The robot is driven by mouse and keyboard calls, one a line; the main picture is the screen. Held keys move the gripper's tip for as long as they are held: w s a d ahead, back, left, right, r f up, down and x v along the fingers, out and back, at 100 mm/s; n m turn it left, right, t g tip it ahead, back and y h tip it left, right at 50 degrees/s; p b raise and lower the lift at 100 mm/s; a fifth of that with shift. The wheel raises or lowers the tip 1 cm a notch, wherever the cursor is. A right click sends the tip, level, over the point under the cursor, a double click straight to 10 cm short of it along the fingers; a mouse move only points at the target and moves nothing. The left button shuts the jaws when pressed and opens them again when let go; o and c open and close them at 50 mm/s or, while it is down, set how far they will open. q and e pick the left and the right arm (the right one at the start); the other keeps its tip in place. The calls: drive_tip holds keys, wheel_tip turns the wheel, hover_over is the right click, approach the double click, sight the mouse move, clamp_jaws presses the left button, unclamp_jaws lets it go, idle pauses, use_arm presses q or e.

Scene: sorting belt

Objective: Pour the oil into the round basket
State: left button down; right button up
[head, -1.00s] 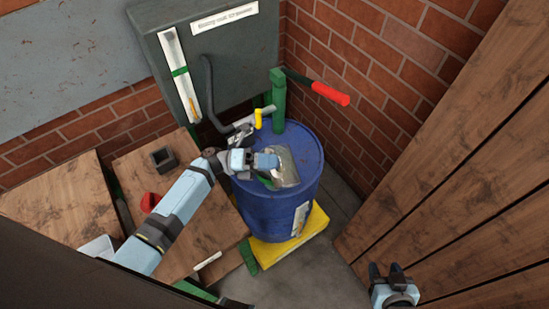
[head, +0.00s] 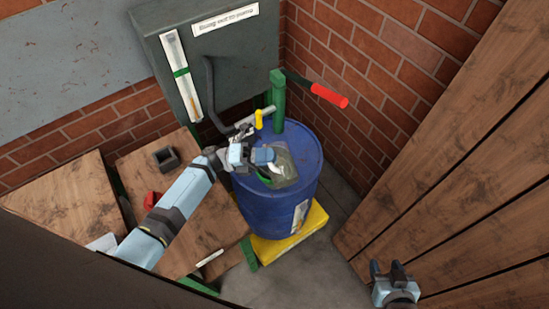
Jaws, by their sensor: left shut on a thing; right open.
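My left gripper (head: 268,157) is shut on a greyish, see-through container (head: 287,170) and holds it over the top of the blue drum (head: 262,212). I cannot tell whether the container touches the drum lid or hangs above it, nor how much oil is in it. A green pump (head: 277,100) with a red-gripped lever (head: 330,95) and a yellow-tipped spout (head: 258,119) rises from the drum. My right gripper (head: 386,267) is open and empty at the lower right. I see no round basket.
The drum stands on a yellow base (head: 290,240). A wooden bench (head: 205,225) at left carries a dark square block (head: 165,158) and a red piece (head: 151,199). A grey cabinet (head: 238,55) and brick walls close the back. Wooden planks (head: 465,170) fill the right.

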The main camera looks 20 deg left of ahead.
sight(263, 146)
use_arm(q)
drive_tip(key=shift+s+a+r, duration=0.1)
drive_tip(key=shift+s, duration=0.1)
idle(0.3)
drive_tip(key=shift+w+a+r+n+p, duration=0.25)
drive_tip(key=shift+n+p, duration=0.35)
drive_tip(key=shift+p, duration=0.05)
drive_tip(key=shift+w+a+r+n+t+h, duration=0.2)
drive_tip(key=shift+w+a+n+t, duration=0.25)
drive_tip(key=shift+n, duration=0.3)
drive_tip(key=shift+w+a+r+n+t+h, duration=0.2)
drive_tip(key=shift+w+n+t, duration=0.25)
drive_tip(key=shift+n+t, duration=0.25)
idle(0.5)
drive_tip(key=shift+w+a+n+t, duration=0.35)
drive_tip(key=shift+w+n, duration=0.1)
drive_tip(key=shift+n, duration=0.3)
drive_tip(key=w+a+n+t, duration=0.1)
drive_tip(key=n, duration=0.2)
drive_tip(key=w+a+n+t, duration=0.1)
drive_tip(key=w+n+t, duration=0.1)
drive_tip(key=w+a+n+t+y, duration=0.1)
drive_tip(key=n+t, duration=0.1)
drive_tip(key=n, duration=0.1)
drive_tip(key=shift+w+a+f+n, duration=0.1)
drive_tip(key=shift+w+a+n, duration=0.1)
drive_tip(key=shift+n, duration=0.1)
idle(0.3)
